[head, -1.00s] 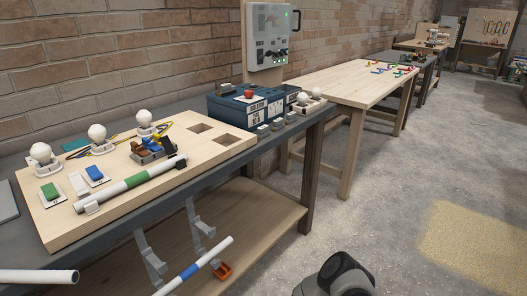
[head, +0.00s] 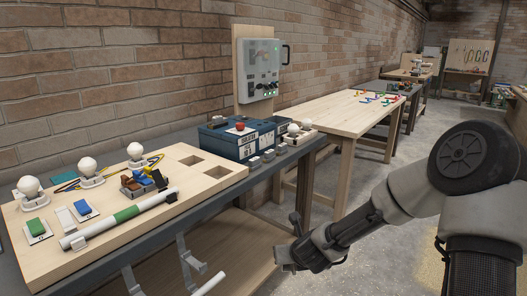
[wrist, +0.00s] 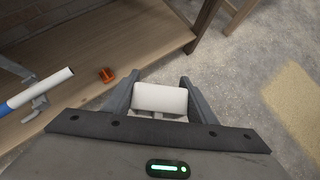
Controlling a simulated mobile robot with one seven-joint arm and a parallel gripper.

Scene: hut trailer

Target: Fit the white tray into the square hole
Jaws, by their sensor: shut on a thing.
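My gripper (wrist: 159,86) is shut on a white, block-like piece, which I take for the white tray (wrist: 160,98). It sits between the two grey fingers in the wrist view, above the concrete floor. In the head view my gripper (head: 284,260) hangs low in front of the workbench, and the tray cannot be made out there. The wooden board (head: 98,252) on the bench has two square holes near its right end, a farther hole (head: 189,160) and a nearer hole (head: 216,172). Both look empty. My gripper is well apart from them, to the right and lower.
Lamp holders with white bulbs (head: 88,167), a green-banded tube (head: 126,214) and a brown-and-blue part (head: 144,181) occupy the board. A blue box (head: 230,138) stands behind its right end. A lower shelf (wrist: 110,55) holds an orange clip (wrist: 106,75). A second table (head: 340,118) stands right.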

